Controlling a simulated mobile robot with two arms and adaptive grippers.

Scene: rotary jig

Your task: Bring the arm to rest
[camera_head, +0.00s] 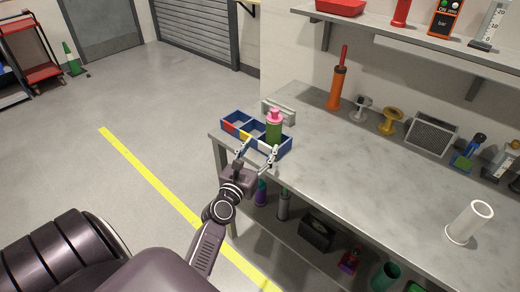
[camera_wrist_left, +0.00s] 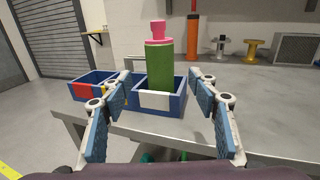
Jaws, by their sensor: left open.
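My left gripper (camera_head: 257,155) is open at the near left corner of the workbench (camera_head: 345,165). In the left wrist view its two fingers (camera_wrist_left: 162,100) stand wide apart with nothing between their pads. Just beyond them is a blue tray (camera_wrist_left: 178,112) with red, yellow and white labelled compartments; it also shows in the head view (camera_head: 283,149). A green cylinder with a pink top (camera_head: 274,127) stands upright in the white-labelled compartment, apart from the fingers. My right gripper is not in view.
An orange tool (camera_head: 337,88), spools (camera_head: 390,121), a grey vented box (camera_head: 432,133) and a white cylinder (camera_head: 468,222) stand on the bench. A shelf (camera_head: 425,40) hangs above. Below is a lower shelf holding several items. The floor at left is open.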

